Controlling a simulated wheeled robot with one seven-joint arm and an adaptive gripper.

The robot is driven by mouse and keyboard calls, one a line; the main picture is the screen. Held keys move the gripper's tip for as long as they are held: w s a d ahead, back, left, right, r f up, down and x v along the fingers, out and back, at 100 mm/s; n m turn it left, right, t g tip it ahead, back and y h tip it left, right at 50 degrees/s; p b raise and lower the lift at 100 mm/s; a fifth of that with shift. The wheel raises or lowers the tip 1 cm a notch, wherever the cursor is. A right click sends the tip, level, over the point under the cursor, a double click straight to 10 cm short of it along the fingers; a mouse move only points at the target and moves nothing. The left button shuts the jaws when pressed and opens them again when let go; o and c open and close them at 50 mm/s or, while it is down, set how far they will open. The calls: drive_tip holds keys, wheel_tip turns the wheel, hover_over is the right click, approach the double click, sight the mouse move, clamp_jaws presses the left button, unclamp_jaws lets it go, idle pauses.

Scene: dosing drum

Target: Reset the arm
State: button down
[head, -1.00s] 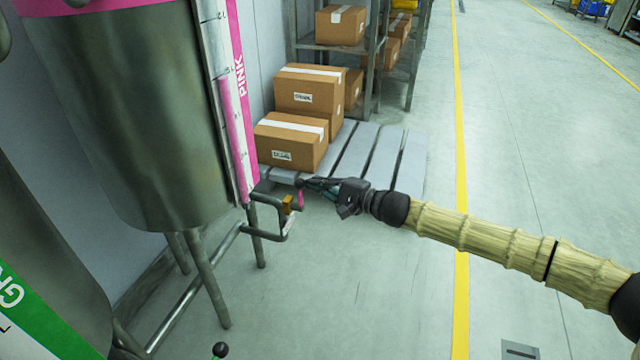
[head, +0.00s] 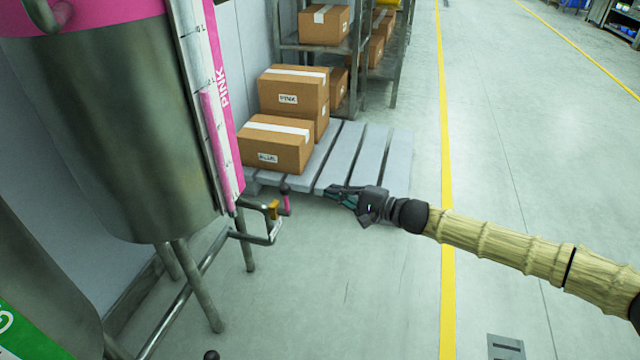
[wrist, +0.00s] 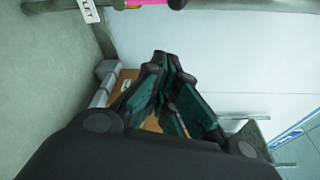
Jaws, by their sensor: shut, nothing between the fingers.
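My gripper (head: 336,191) is at the end of my arm in the middle of the head view. It is shut and empty, to the right of the pink drum's valve lever. In the wrist view, the fingers of my gripper (wrist: 164,62) meet at their tips. The pink drum (head: 125,125) is a steel tank on legs at the left, with a pink band and a level gauge. Its lever (head: 286,198) has a dark knob and a pink grip and stands by the outlet pipe (head: 268,236). A clear gap shows between fingertips and lever.
A pallet (head: 345,160) carries cardboard boxes (head: 276,144) behind my gripper. A shelf rack (head: 352,60) with more boxes stands beyond it. A drum with a green band (head: 28,335) is at the lower left.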

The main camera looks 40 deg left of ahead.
drive_tip(key=s+d+f+n+h+p, duration=0.1)
drive_tip(key=s+d+f+h, duration=0.4)
drive_tip(key=s+d+f, duration=0.8)
drive_tip(key=s+d+f+h+p, duration=0.1)
drive_tip(key=s+d+f+h, duration=0.3)
drive_tip(key=s+d+f, duration=0.85)
drive_tip(key=s+d+f+t+h+p, duration=0.15)
drive_tip(key=s+d+h, duration=0.25)
drive_tip(key=d, duration=1.2)
drive_tip(key=s+d+f+h, duration=0.2)
drive_tip(key=s+d+h, duration=0.15)
drive_tip(key=d, duration=1.15)
drive_tip(key=s+d+r+p, duration=0.1)
drive_tip(key=s+d+r, duration=0.1)
drive_tip(key=d+r, duration=0.35)
wheel_tip(320, 180, up, 36)
drive_tip(key=p, duration=3.7)
drive_tip(key=shift+w+d+f+n, duration=0.15)
drive_tip(key=shift+d+f+n, duration=0.1)
drive_tip(key=shift+d+n, duration=0.2)
